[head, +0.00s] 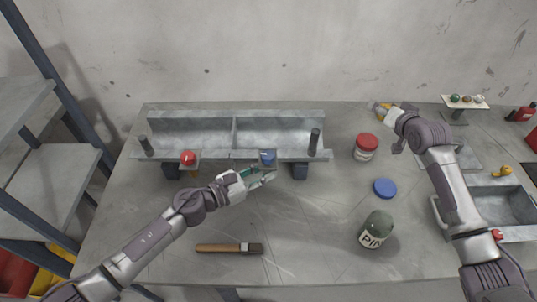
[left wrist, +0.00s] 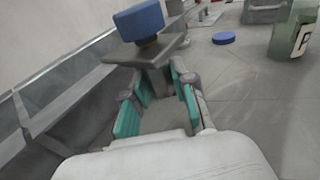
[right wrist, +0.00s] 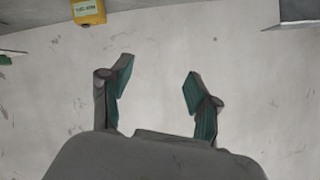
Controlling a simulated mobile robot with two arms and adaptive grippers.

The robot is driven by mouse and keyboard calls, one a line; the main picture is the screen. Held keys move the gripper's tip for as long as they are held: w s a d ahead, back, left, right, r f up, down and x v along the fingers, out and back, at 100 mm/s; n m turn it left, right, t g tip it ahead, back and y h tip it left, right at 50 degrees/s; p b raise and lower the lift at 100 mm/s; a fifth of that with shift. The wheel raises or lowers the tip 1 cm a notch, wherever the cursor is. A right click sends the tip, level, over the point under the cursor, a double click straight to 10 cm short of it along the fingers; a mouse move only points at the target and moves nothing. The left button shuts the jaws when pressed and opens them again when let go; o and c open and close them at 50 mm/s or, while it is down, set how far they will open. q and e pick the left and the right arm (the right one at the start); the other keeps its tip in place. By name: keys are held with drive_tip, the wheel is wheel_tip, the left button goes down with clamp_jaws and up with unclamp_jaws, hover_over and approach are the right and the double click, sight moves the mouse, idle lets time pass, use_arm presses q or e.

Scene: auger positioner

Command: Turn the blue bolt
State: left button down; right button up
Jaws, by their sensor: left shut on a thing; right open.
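The blue bolt (head: 268,156) stands upright on a grey bracket (left wrist: 158,58) at the front edge of the long metal trough (head: 190,128). In the left wrist view the blue bolt (left wrist: 140,20) shows above the bracket's plate. My left gripper (head: 264,178) is just in front of and below the blue bolt. Its teal fingers are shut on the bracket's stem under the plate; they do not touch the blue head. The exact contact is partly hidden. My right gripper (right wrist: 158,78) is open and empty, raised near the back wall on the right.
A red bolt (head: 188,157) sits on the trough's left side. A grey tray (head: 500,207) is at right. The front-left table is mostly clear.

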sight(268, 155)
drive_tip(key=s+a+r+n+t+y, duration=0.1)
drive_tip(key=s+a+r+n+y, duration=0.35)
drive_tip(key=a, duration=0.35)
drive_tip(key=s+a+r+n+t+y, duration=0.1)
drive_tip(key=s+a+r+n+y, duration=0.25)
drive_tip(key=a+n+y, duration=0.35)
drive_tip(key=s+a+f+n+g+y, duration=0.2)
drive_tip(key=s+a+n+g+y, duration=0.2)
drive_tip(key=s+a, duration=0.4)
drive_tip(key=s+f+n+g, duration=0.1)
drive_tip(key=s+f+g, duration=0.25)
drive_tip(key=f, duration=0.45)
drive_tip(key=shift+h, duration=0.35)
drive_tip(key=x, duration=1)
drive_tip(key=shift+w+a+r, duration=0.1)
drive_tip(key=shift+a+r, duration=0.05)
drive_tip(key=shift+a, duration=0.2)
clamp_jaws()
